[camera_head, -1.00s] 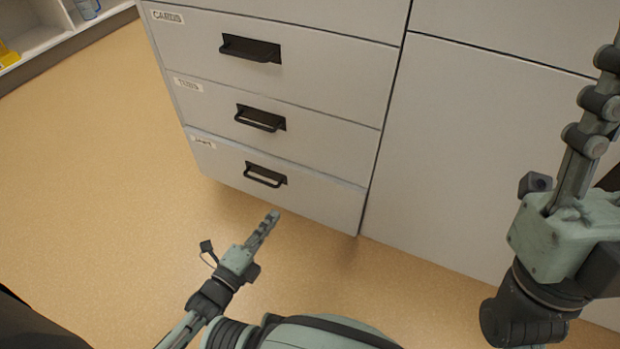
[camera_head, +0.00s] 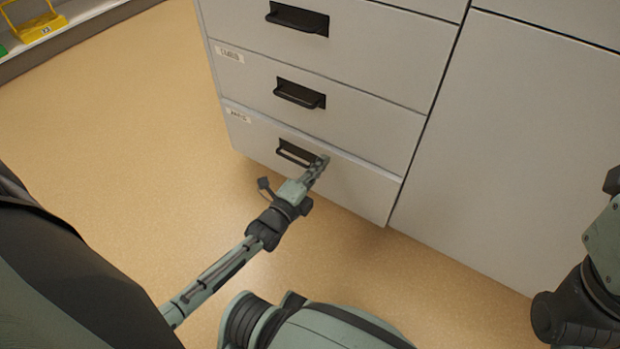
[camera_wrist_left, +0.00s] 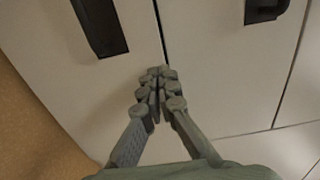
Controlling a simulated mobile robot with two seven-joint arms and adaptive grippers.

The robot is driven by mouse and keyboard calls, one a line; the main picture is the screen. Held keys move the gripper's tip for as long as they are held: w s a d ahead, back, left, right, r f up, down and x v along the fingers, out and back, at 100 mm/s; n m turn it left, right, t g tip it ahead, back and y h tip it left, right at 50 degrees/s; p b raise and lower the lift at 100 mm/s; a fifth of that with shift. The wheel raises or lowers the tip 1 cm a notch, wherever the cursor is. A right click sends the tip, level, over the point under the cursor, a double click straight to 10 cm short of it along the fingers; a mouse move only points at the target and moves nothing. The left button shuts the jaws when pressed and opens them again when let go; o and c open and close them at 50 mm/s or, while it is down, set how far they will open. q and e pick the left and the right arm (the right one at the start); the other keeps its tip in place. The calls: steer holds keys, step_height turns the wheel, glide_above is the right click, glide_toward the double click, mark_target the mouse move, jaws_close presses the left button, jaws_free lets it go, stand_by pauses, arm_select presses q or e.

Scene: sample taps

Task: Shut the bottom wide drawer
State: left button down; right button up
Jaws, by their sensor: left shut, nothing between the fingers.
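The bottom wide drawer (camera_head: 345,190) is the lowest in a grey cabinet, with a black handle (camera_head: 297,152) and a small label. A pale strip along its top edge shows that it stands slightly proud of the drawer above. My left gripper (camera_head: 322,160) is shut and empty, its fingertips at the drawer front just right of the handle. In the left wrist view the fingertips (camera_wrist_left: 160,73) overlap the drawer front close to its top seam; whether they touch it I cannot tell. My right gripper (camera_head: 604,238) is partly cut off at the right edge, its fingers out of sight.
The middle drawer (camera_head: 350,115) and the one above it look closed. A plain cabinet panel (camera_head: 510,140) stands to the right. A shelf with a yellow holder (camera_head: 38,25) is at the far left. The floor (camera_head: 130,130) left of the cabinet is clear.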

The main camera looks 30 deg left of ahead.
mark_target(330, 152)
arm_select(q)
steer(key=shift+w, duration=0.75)
steer(key=shift+w+d, duration=0.15)
steer(key=shift+w, duration=0.95)
steer(key=shift+w+r, duration=0.1)
